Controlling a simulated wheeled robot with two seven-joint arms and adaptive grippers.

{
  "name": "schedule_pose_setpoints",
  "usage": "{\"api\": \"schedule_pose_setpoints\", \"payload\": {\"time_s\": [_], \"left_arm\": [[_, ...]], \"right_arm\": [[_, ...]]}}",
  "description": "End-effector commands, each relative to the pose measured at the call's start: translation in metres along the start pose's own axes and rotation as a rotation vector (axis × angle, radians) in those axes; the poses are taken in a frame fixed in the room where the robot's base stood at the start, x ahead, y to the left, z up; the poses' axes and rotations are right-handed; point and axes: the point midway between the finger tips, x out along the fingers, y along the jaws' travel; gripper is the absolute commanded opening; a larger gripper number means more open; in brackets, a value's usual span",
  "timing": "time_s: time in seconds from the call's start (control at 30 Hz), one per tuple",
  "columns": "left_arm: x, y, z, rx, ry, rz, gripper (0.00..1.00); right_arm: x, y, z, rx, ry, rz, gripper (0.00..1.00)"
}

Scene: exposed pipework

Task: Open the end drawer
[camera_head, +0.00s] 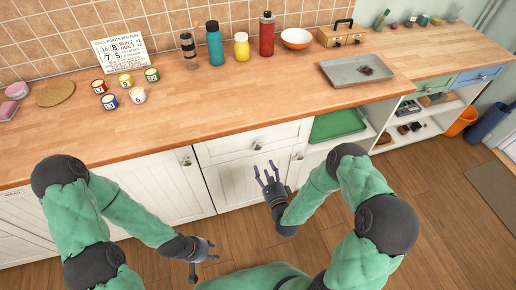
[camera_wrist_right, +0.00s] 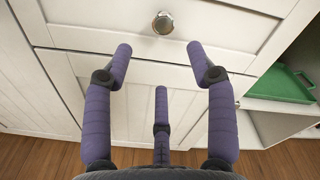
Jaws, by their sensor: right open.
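A white drawer front (camera_head: 228,150) with a round metal knob (camera_head: 257,145) sits under the wooden counter, above a white lower door. The knob also shows in the right wrist view (camera_wrist_right: 163,22), near the top and closed flush with no gap seen. My right gripper (camera_head: 268,170) is open and empty, with its purple fingers spread just below the knob and apart from it. My left gripper (camera_head: 208,256) hangs low at the left, away from the cabinets, with its fingers apart and empty. A green drawer (camera_head: 436,86) and a blue drawer (camera_head: 478,78) are at the far right, both shut.
The wooden counter (camera_head: 170,120) holds bottles, small cans, a bowl and a grey tray (camera_head: 355,70). An open shelf with a green tray (camera_head: 338,124) is right of the white drawer. An orange bin (camera_head: 461,121) stands at the far right. The floor before the cabinets is clear.

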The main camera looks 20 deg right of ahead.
Motion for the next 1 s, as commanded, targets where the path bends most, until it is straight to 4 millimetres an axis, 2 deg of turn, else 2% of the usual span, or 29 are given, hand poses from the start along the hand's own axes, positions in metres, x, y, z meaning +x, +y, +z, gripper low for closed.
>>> {"api": "schedule_pose_setpoints", "payload": {"time_s": [0.13,0.23,0.7,1.0], "left_arm": [[0.001,0.0,0.0,0.0,0.0,0.0,0.4],[0.003,-0.001,0.0,0.0,0.0,0.0,0.4],[0.02,-0.007,-0.001,0.0,0.0,0.0,0.4],[0.023,-0.008,-0.001,0.0,0.0,0.0,0.4]], "right_arm": [[0.002,-0.005,0.003,0.051,-0.023,-0.031,0.57],[0.011,-0.005,0.004,0.055,-0.026,-0.032,0.57],[0.087,-0.006,0.005,0.053,-0.023,-0.03,0.57],[0.106,-0.008,0.005,0.053,-0.021,-0.029,0.57]]}}
